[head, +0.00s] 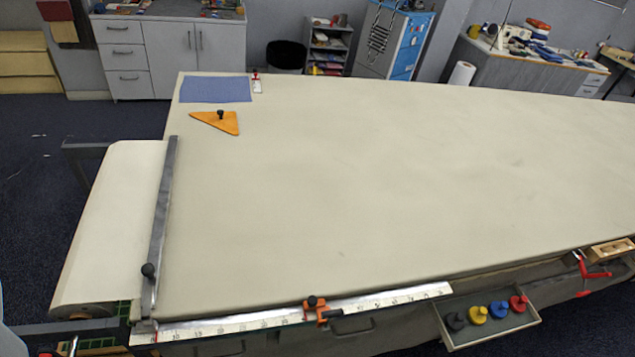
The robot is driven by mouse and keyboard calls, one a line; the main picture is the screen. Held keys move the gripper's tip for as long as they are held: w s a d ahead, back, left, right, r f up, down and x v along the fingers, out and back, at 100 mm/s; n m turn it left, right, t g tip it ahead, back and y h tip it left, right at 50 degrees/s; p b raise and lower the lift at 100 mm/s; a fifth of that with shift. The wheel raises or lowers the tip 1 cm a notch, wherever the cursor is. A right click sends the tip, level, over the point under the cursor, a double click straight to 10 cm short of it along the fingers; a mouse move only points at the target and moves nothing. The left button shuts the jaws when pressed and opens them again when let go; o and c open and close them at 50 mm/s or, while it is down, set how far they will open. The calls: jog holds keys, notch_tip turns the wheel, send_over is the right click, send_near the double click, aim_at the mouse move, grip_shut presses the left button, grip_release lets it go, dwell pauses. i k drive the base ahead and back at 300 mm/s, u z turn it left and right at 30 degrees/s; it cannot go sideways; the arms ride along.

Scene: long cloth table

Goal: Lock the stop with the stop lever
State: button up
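A stop (316,304) with an orange-red body and a dark knob on top sits on the white ruler rail (245,323) along the near edge of the cloth table (390,170). An orange stop lever (329,316) seems to stick out to the right from its front side. The parts are too small to tell whether the lever is locked or loose. My gripper does not show in this view, so its state and distance from the stop cannot be seen.
A metal bar (160,220) with a black knob crosses the table's left end, beside a cloth roll (105,230). An orange triangle (220,122) and blue cloth (215,89) lie at the far left. An open tray (520,322) holds several coloured weights. The table's middle is clear.

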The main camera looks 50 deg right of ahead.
aim_at(328, 315)
jog(key=z, duration=0.65)
jog(key=k, duration=0.45)
jog(key=z, duration=0.35)
